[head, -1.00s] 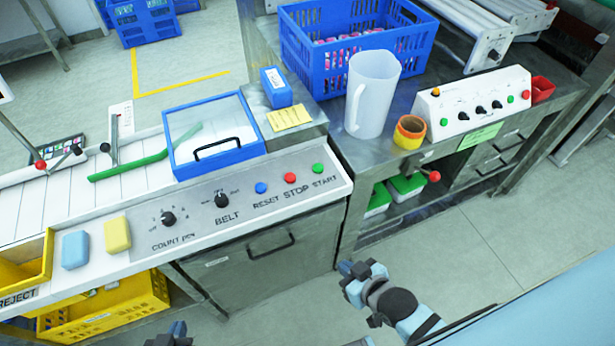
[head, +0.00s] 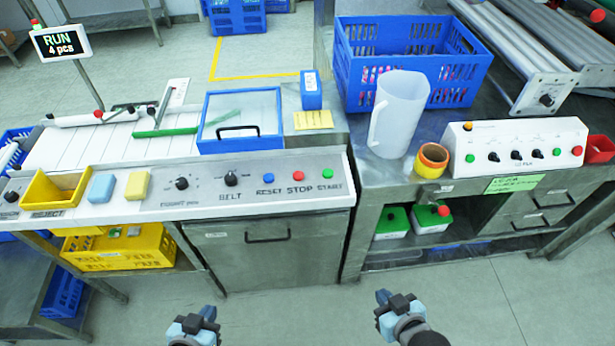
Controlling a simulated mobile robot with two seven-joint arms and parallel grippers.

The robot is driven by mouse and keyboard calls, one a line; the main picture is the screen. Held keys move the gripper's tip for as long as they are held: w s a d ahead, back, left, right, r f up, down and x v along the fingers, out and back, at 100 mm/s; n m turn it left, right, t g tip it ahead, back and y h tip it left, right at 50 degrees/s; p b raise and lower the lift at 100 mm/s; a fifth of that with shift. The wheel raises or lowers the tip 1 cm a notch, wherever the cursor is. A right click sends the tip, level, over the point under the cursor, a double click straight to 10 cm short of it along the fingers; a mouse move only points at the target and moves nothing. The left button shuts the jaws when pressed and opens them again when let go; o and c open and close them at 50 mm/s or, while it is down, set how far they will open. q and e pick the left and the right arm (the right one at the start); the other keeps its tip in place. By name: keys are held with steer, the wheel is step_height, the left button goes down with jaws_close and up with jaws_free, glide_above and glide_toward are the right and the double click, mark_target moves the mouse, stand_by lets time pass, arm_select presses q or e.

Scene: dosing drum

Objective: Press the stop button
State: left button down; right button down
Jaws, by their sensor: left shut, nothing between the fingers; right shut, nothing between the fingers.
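The red stop button (head: 297,176) sits on the sloped front panel (head: 335,197) of the dosing machine, above the label STOP. The blue reset button (head: 267,180) is to its left and the green start button (head: 327,174) to its right. A display (head: 61,42) at the back left reads RUN, 4 pcs. My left gripper (head: 207,312) is shut and empty, low in front of the cabinet, below and left of the button. My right gripper (head: 383,296) is shut and empty, below and right of the button. Both are well apart from the panel.
A clear-lidded blue frame (head: 241,122) stands behind the panel. Sponges (head: 138,185) and a yellow reject bin (head: 52,190) are at left. A white jug (head: 398,115), tape roll (head: 431,160) and second control box (head: 518,145) with its own buttons are at right. The floor in front is clear.

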arm_select(q)
steer(key=shift+w+a, duration=0.3)
steer(key=shift+a, duration=0.3)
arm_select(e)
steer(key=shift+w+a, duration=0.2)
steer(key=shift+a, duration=0.2)
arm_select(q)
steer(key=shift+s+d, duration=0.15)
steer(key=shift+d, duration=0.1)
arm_select(e)
steer(key=shift+d, duration=0.1)
stand_by(0.7)
